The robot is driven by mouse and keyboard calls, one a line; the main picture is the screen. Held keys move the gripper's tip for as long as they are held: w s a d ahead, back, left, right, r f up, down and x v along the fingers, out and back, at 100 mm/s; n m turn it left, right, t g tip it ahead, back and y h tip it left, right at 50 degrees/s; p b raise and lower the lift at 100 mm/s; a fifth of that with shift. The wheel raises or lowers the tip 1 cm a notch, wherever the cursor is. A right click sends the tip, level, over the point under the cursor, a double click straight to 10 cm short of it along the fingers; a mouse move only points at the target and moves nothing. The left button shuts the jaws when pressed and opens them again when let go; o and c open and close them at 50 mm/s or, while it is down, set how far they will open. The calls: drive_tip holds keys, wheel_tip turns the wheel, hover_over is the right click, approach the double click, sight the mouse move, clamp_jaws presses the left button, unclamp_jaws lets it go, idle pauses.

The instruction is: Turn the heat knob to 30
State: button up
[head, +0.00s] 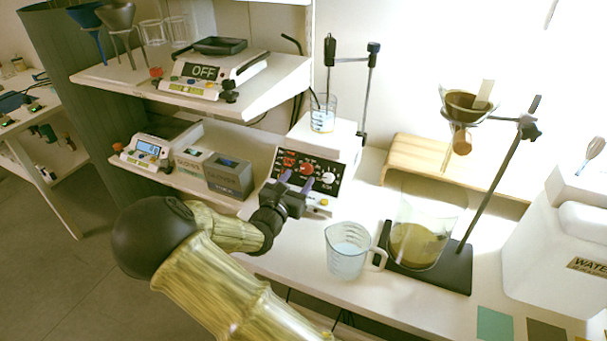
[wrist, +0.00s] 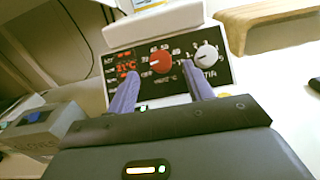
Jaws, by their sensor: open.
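The hotplate (head: 341,146) has a black front panel, which also shows in the wrist view (wrist: 183,84). In the wrist view a red knob (wrist: 160,61) sits mid-panel with white markings around it; its pointer setting is too small to read. A white knob (wrist: 207,54) sits to its right, and a red-lit display to its left seems to read 21°C. My gripper (head: 296,181) is open in front of the panel. In the wrist view its two purple fingers (wrist: 159,77) flank the red knob from below, with the knob between their tips; I cannot tell whether they touch it.
A beaker (head: 322,113) stands on the hotplate. A measuring jug (head: 347,251) of clear liquid stands right of my gripper, near a large beaker (head: 417,236) on a black stand base. Small boxes (head: 229,175) and a scale (head: 147,149) are to the left.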

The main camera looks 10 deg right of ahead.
sight(305, 170)
drive_tip(key=shift+x, duration=2.2)
drive_tip(key=shift+d, duration=0.1)
drive_tip(key=shift+c, duration=1.3)
drive_tip(key=shift+a, duration=0.2)
drive_tip(key=c, duration=0.7)
drive_tip(key=shift+s+d, duration=0.1)
drive_tip(key=shift+d, duration=0.1)
drive_tip(key=shift+a, duration=0.15)
